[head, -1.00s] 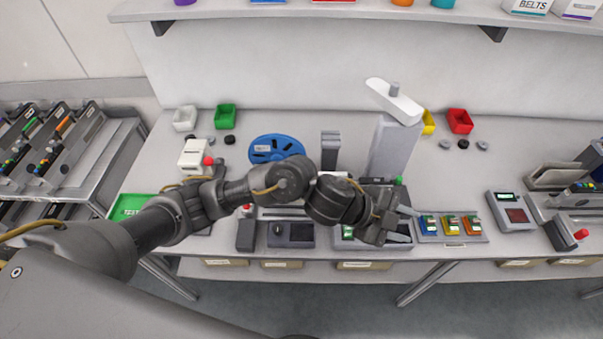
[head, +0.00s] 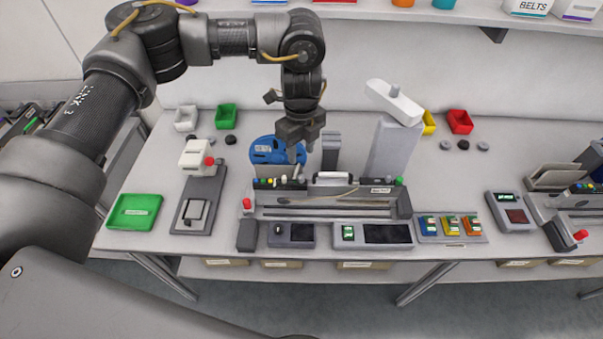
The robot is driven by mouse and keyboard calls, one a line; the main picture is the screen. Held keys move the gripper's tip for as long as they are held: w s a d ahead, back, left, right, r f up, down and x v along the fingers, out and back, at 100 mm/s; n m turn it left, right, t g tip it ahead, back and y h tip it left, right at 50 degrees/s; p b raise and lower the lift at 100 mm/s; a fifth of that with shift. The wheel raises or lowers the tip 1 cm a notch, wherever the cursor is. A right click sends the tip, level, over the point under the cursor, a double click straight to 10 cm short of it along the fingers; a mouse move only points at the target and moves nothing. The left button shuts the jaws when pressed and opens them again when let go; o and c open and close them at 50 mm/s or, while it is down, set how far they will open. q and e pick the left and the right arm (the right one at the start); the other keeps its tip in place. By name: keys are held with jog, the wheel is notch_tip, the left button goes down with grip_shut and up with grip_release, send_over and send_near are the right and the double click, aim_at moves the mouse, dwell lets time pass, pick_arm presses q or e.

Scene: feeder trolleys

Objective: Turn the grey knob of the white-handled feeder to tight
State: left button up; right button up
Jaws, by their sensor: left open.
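The white-handled feeder is the long grey unit (head: 325,199) on the middle of the bench, with a white handle (head: 332,178) on top. It has a red knob (head: 247,203) at its left end and a green button (head: 399,181) at its right end. My left gripper (head: 299,155) points down, open and empty, above the left part of the feeder, left of the white handle. A small pale part stands just under the fingers; I cannot tell whether it is the grey knob or whether the fingers touch it. My right gripper is out of view.
A blue reel (head: 264,150) lies behind the feeder. A grey post with a white top (head: 394,102) stands behind right. A green tray (head: 135,212) and a device with a red knob (head: 195,158) are at left. Small consoles (head: 373,234) line the front.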

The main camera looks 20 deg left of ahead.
aim_at(301, 177)
pick_arm(q)
notch_tip(301, 177, down, 9)
jog(key=shift+r+p, duration=0.2)
jog(key=shift+p, duration=0.75)
jog(key=shift+f, duration=0.7)
jog(key=shift+c, duration=0.4)
grip_shut()
